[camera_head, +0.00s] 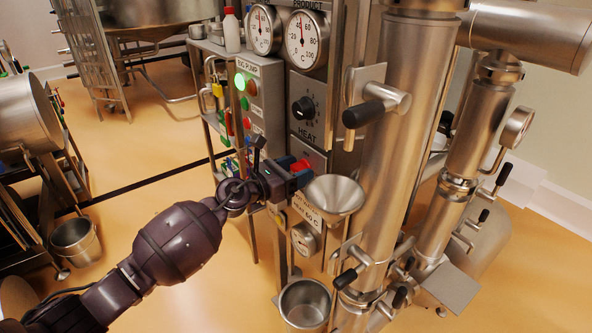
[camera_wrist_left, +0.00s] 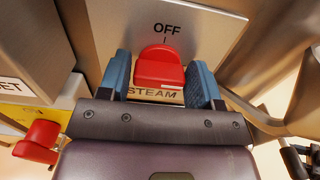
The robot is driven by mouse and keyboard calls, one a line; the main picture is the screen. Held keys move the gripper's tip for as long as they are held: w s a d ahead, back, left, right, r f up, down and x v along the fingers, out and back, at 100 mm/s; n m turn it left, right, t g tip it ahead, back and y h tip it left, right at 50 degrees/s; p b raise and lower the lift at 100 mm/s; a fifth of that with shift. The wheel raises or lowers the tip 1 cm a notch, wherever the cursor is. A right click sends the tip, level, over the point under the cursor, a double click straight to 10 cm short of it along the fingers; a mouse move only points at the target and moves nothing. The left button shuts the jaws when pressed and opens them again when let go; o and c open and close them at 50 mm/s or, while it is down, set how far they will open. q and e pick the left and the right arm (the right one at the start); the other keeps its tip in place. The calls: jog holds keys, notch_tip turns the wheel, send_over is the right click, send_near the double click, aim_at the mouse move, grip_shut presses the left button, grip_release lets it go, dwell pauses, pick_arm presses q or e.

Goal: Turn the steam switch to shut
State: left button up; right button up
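The steam switch is a red knob (camera_wrist_left: 160,68) on a steel panel. In the left wrist view the word OFF stands above it and a STEAM label (camera_wrist_left: 152,95) below it. Its upper end sits just under the short OFF mark; its exact angle is hard to tell. My left gripper (camera_wrist_left: 163,84) is open, with one blue finger on each side of the knob and a visible gap on both sides. In the head view the red switch (camera_head: 300,165) shows partly behind my left gripper (camera_head: 297,172). My right gripper is not in view.
The HEAT knob (camera_head: 304,107) is above the switch. A steel funnel (camera_head: 336,196) is close right of my gripper, beside a thick steel pipe (camera_head: 392,130). A bucket (camera_head: 305,304) is below. Another red part (camera_wrist_left: 37,141) shows at the left wrist view's lower left.

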pick_arm(q)
jog(key=c, duration=0.5)
jog(key=shift+c, duration=0.2)
